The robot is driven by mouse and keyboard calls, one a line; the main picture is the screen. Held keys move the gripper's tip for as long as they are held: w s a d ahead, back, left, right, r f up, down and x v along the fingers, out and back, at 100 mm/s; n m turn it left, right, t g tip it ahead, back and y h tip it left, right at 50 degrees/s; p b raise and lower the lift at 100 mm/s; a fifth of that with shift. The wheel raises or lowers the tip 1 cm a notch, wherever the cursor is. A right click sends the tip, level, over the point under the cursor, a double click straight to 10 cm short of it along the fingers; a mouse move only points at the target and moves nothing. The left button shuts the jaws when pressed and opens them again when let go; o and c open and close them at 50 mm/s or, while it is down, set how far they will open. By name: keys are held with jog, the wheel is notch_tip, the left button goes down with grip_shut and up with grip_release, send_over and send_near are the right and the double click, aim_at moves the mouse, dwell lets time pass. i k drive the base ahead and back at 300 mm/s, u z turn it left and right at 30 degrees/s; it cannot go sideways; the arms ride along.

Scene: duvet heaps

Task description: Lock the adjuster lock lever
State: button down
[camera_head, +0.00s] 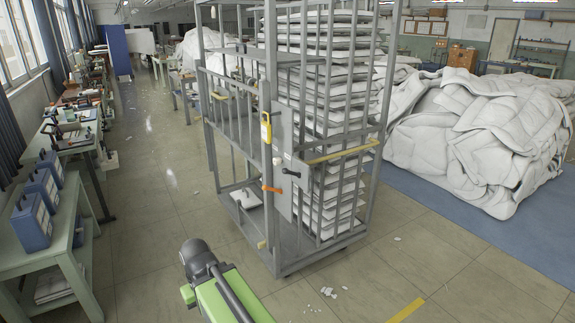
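A grey wheeled cage (282,240) stands upright in the middle, stacked with folded white duvets (330,95). On its near corner post is a grey plate bearing several fittings. An orange lever (271,188) lies roughly level low on the post. A black handle (291,172) sticks out to its right, and a yellow fitting (265,127) sits above. I cannot tell which of these is the adjuster lock lever, or whether it is locked. My green and black arm shows at the bottom, apart from the cage. No gripper fingers show.
A big heap of white duvets (480,130) lies on a blue mat (440,210) at the right. Benches with blue boxes (32,222) line the left. White scraps (328,292) and a yellow floor stripe (405,310) lie in front. The aisle left of the cage is mostly clear.

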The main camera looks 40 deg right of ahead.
aim_at(285, 171)
jog(key=i, duration=0.85)
